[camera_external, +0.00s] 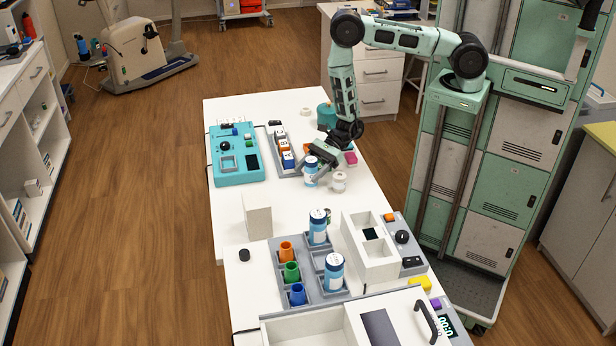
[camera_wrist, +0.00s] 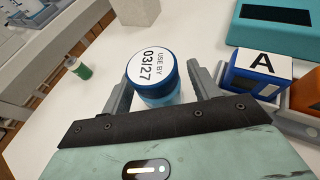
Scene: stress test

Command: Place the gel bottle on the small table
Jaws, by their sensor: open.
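A bottle (camera_external: 310,176) with a white label and blue parts stands upright on the white table (camera_external: 240,98). In the wrist view the bottle (camera_wrist: 148,66) shows a white round top marked "USE BY 03/27". My gripper (camera_external: 316,166) is open, pointing down, with one finger on each side of this bottle; whether they touch it I cannot tell. In the wrist view my gripper (camera_wrist: 160,88) shows both fingers apart. Two similar bottles stand in a grey tray, one farther back (camera_external: 318,232) and one in front (camera_external: 334,274). Their small labels are unreadable.
A block rack (camera_external: 285,152) and a teal device (camera_external: 234,165) are to the left. A white upright box (camera_external: 257,218), the grey tray (camera_external: 276,256) and a white container (camera_external: 372,240) stand nearer the camera.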

